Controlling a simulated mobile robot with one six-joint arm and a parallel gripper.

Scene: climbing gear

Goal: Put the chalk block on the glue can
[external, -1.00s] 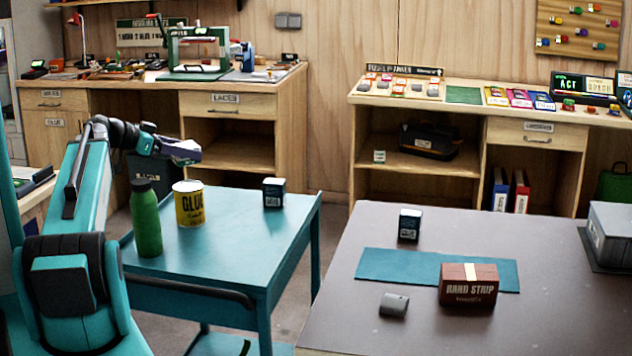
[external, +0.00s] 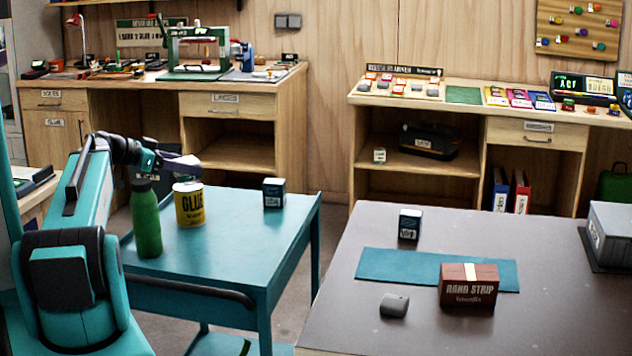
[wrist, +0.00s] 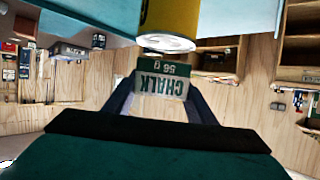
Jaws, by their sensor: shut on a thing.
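My gripper (wrist: 161,100) is shut on the chalk block (wrist: 163,82), a small green and white block with "CHALK" on it, which reads upside down in the wrist view. The yellow glue can (external: 188,208) stands upright on the teal cart (external: 235,240). In the wrist view the can (wrist: 168,18) shows beyond the block, with its pale round lid facing the block. A gap shows between block and lid.
A green bottle (external: 146,222) stands close to the left of the can. A dark box (external: 274,194) stands at the cart's far right corner. The cart's middle is clear. A grey table (external: 350,270) with another dark box (external: 410,225) and a brown box (external: 468,286) is at right.

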